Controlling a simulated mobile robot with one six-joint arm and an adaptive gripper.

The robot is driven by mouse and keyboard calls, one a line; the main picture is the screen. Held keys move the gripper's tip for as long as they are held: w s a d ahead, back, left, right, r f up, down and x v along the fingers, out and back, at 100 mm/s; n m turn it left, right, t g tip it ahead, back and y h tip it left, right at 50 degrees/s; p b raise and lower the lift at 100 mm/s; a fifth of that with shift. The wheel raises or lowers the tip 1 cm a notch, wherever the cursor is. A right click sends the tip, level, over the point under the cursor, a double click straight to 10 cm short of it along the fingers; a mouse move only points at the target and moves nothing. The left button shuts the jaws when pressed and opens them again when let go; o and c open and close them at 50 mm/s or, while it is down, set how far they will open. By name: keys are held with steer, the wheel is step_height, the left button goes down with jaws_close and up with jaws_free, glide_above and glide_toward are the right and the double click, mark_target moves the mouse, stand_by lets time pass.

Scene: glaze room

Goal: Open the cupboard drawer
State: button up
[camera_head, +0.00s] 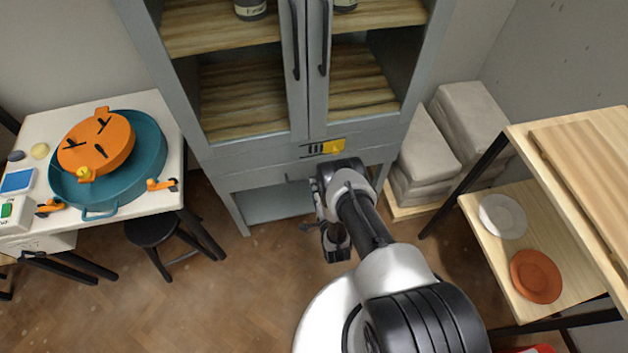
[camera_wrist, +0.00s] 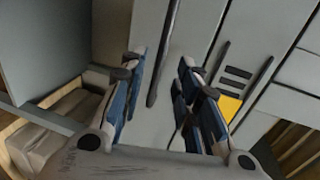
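The grey cupboard (camera_head: 205,135) stands ahead with its two glazed doors at the top. Its drawer front (camera_head: 262,178) is below a black and yellow label and looks flush with the cupboard. The drawer's dark bar handle (camera_head: 298,179) is partly hidden by my wrist in the head view. In the wrist view, the bar handle (camera_wrist: 164,52) runs up between the fingers of my gripper (camera_wrist: 163,75). The gripper is open, with one finger on each side of the handle's lower part. I cannot see contact.
A white table (camera_head: 150,190) with a teal basin and an orange pot stands at the left, a black stool (camera_head: 152,229) beside it. Grey sacks (camera_head: 425,155) and a wooden shelf unit (camera_head: 480,215) stand at the right. The floor before the cupboard is clear.

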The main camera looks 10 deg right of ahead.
mark_target(314, 177)
steer(key=b+x, duration=0.1)
steer(key=x, duration=0.5)
steer(key=shift+b, duration=0.4)
steer(key=shift+c, duration=0.2)
jaws_close()
